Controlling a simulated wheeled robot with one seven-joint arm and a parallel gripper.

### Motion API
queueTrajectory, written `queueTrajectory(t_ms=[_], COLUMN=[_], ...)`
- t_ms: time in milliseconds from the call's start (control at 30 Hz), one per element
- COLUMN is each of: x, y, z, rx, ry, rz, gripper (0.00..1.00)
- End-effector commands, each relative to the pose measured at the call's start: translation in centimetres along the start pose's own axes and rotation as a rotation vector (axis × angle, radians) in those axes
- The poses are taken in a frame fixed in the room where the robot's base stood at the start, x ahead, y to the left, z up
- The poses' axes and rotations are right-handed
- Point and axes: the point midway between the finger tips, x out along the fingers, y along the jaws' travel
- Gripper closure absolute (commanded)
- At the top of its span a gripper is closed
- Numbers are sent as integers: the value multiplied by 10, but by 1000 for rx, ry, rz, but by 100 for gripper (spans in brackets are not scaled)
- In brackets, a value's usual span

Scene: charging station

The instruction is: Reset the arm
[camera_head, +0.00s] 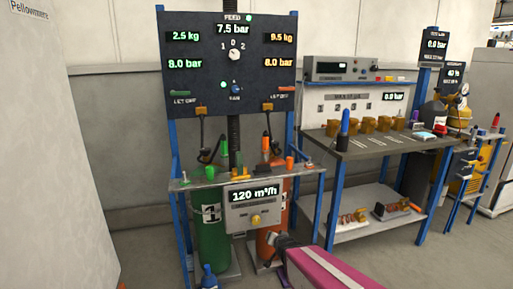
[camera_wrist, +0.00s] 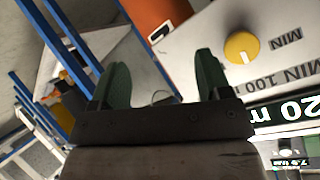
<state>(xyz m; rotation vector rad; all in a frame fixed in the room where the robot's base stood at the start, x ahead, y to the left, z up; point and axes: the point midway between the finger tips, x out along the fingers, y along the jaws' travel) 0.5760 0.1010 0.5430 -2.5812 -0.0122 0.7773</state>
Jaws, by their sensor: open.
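My arm (camera_head: 325,270), pink with a pale stripe, reaches in from the bottom of the head view. My gripper (camera_head: 278,241) is at its end, low in front of the orange cylinder (camera_head: 271,216) and just right of the grey control box (camera_head: 252,209). In the wrist view my gripper (camera_wrist: 160,68) has its two dark green fingers apart with nothing between them. The box's yellow knob (camera_wrist: 241,48) is to the right of the fingers and apart from them. The orange cylinder (camera_wrist: 158,14) shows beyond the fingertips.
A green cylinder (camera_head: 210,235) stands left of the box, under the narrow shelf (camera_head: 205,183). A dark gauge panel (camera_head: 222,65) rises behind. A workbench (camera_head: 375,146) with blue legs stands to the right. A blue bottle (camera_head: 208,276) is at the bottom. Floor is open at lower left.

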Motion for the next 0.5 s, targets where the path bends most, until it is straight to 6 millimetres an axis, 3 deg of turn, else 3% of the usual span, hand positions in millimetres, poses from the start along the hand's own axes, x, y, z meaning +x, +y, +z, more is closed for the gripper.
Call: queueTrajectory(t_ms=[267, 500], x=[-25, -71], y=[48, 78], z=[-5, -8], rx=[-162, -269], ry=[-363, -710], rz=[221, 317], gripper=[29, 29])
